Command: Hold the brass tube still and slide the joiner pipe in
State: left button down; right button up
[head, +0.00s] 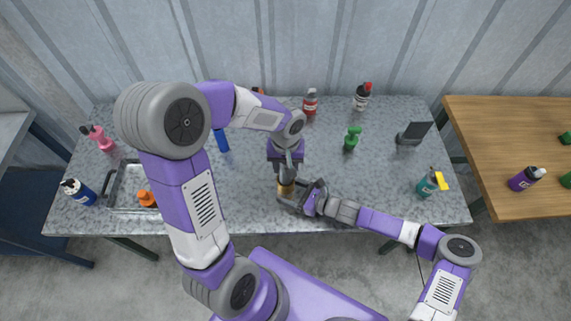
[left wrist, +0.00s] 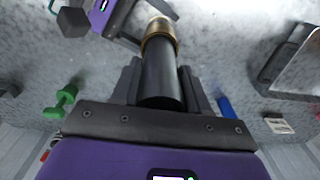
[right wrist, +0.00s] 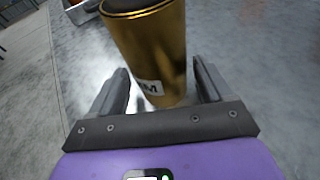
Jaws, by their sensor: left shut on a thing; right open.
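The brass tube (head: 286,188) stands near the front edge of the grey table. In the right wrist view the brass tube (right wrist: 152,50) is large, with a white label, and dark material shows at its top rim. My right gripper (right wrist: 158,75) is open with a finger on either side of the tube and gaps visible. My left gripper (head: 286,170) is above the tube, shut on the dark joiner pipe (left wrist: 161,78). The pipe's far end meets the brass tube (left wrist: 158,32) in the left wrist view; how deep it sits inside is hidden.
A metal tray (head: 120,200) with an orange bottle (head: 146,198) is at left. Bottles line the back. A wooden table (head: 500,140) stands further right.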

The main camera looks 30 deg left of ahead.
jog(key=shift+a+f, duration=0.15)
jog(key=shift+a, duration=0.35)
jog(key=c, duration=0.6)
jog(key=shift+c, duration=0.3)
